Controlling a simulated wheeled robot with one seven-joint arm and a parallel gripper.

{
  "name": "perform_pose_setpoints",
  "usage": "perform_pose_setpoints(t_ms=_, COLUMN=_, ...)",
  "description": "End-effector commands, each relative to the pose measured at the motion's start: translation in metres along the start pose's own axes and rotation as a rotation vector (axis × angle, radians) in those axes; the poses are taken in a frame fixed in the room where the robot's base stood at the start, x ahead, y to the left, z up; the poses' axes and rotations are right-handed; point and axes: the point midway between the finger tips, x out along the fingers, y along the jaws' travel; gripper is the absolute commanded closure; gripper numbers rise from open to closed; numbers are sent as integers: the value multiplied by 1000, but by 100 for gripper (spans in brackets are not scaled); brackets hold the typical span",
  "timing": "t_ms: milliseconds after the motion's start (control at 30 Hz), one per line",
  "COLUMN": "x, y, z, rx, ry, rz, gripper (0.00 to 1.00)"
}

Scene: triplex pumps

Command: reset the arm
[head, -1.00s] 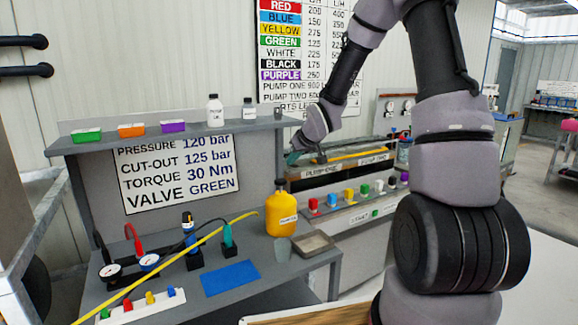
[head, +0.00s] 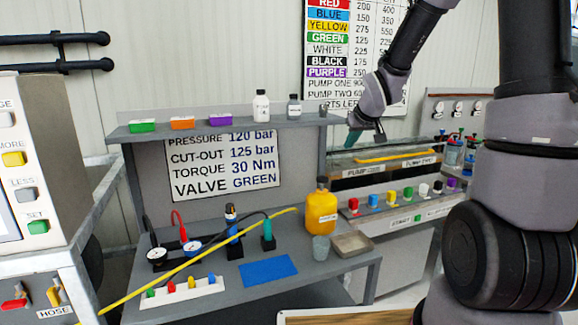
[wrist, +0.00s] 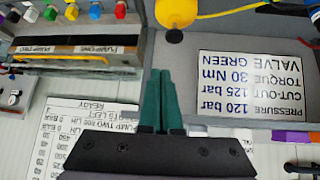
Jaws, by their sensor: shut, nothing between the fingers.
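My gripper (head: 367,137) hangs at the end of my bent arm, in front of the wall between the grey shelf bench and the pump unit. In the wrist view its two green fingers (wrist: 161,101) lie together, shut with nothing between them. No object touches the fingers. The wrist picture is upside down; beyond the fingertips it shows the yellow jug (wrist: 177,12). In the head view the yellow jug (head: 320,212) stands on the bench, below and left of my gripper.
The grey bench (head: 350,268) carries gauges, a blue mat (head: 268,270), a cup and a tray (head: 353,244). Its upper shelf (head: 225,132) holds small bins and bottles. The pump unit (head: 400,165) with coloured knobs is right of it. A control panel (head: 25,165) stands at left.

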Motion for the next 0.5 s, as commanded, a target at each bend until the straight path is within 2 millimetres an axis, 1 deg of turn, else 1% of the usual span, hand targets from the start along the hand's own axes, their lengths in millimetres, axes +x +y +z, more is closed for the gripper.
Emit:
perform_pose_setpoints(t_ms=33, x=-28, y=3, z=-2, rx=25, ry=-1, rz=27, gripper=100)
perform_pose_setpoints(t_ms=67, x=-43, y=5, z=0, rx=44, ry=-9, rz=40, gripper=100)
perform_pose_setpoints(t_ms=100, x=-62, y=7, z=3, rx=74, ry=-18, rz=56, gripper=100)
perform_pose_setpoints(t_ms=167, x=-91, y=9, z=9, rx=120, ry=-30, rz=73, gripper=100)
perform_pose_setpoints(t_ms=200, x=-110, y=9, z=14, rx=151, ry=-37, rz=82, gripper=100)
perform_pose_setpoints(t_ms=267, x=-137, y=9, z=23, rx=202, ry=-46, rz=90, gripper=100)
perform_pose_setpoints(t_ms=300, x=-155, y=8, z=29, rx=238, ry=-51, rz=91, gripper=100)
perform_pose_setpoints(t_ms=367, x=-181, y=5, z=41, rx=292, ry=-60, rz=88, gripper=100)
perform_pose_setpoints(t_ms=400, x=-198, y=2, z=49, rx=328, ry=-63, rz=81, gripper=100)
perform_pose_setpoints(t_ms=500, x=-236, y=-6, z=71, rx=417, ry=-75, rz=52, gripper=100)
